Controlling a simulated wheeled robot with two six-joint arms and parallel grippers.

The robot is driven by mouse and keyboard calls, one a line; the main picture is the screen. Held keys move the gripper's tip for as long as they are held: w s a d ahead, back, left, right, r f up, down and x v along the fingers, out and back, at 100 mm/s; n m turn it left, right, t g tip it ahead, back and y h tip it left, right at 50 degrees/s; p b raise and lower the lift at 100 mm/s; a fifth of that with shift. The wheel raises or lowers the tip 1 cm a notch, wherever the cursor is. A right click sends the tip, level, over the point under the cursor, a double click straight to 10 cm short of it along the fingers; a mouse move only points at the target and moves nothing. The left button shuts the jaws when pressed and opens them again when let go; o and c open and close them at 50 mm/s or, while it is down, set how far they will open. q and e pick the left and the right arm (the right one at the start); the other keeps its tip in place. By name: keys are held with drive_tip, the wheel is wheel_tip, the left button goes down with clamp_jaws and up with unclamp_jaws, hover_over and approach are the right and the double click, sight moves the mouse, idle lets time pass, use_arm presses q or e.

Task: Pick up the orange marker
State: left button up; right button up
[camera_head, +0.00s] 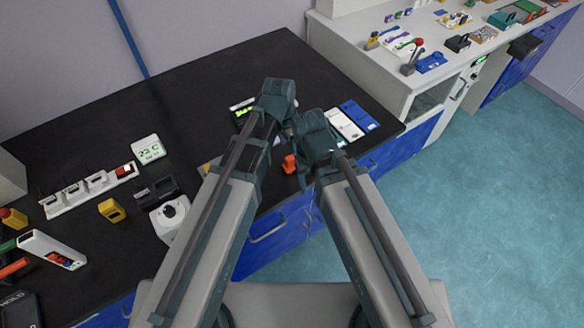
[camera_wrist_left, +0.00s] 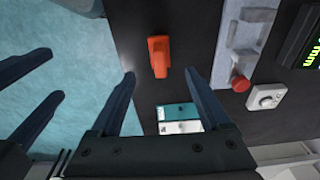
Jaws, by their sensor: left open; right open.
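A small blocky orange object (camera_head: 290,163) lies on the black bench near its front edge, just below my grippers in the head view. In the left wrist view the orange object (camera_wrist_left: 158,58) shows just beyond and between my left fingertips, not touched. A separate orange stick-like piece (camera_head: 14,267), shaped like a marker, lies at the far left of the bench. My left gripper (camera_wrist_left: 160,73) is open and empty. My right gripper (camera_wrist_left: 56,74) is open and empty, over the floor beside the bench edge. In the head view the arms hide most of both jaws.
A white box (camera_head: 343,124) and a blue box (camera_head: 360,116) lie right of my grippers. A grey device with a red knob (camera_wrist_left: 241,84) stands close to the orange object. A white knob unit (camera_head: 170,214) is left of my left arm. The bench's back middle is clear.

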sight(293, 162)
use_arm(q)
drive_tip(key=f+b, duration=0.3)
drive_tip(key=f, duration=0.1)
drive_tip(key=shift+w+d, duration=0.15)
drive_tip(key=shift+d, duration=0.1)
drive_tip(key=f+b, duration=0.5)
drive_tip(key=shift+w+d+f, duration=0.15)
drive_tip(key=shift+w+d, duration=0.05)
drive_tip(key=shift+d, duration=0.1)
drive_tip(key=shift+c, duration=0.2)
clamp_jaws()
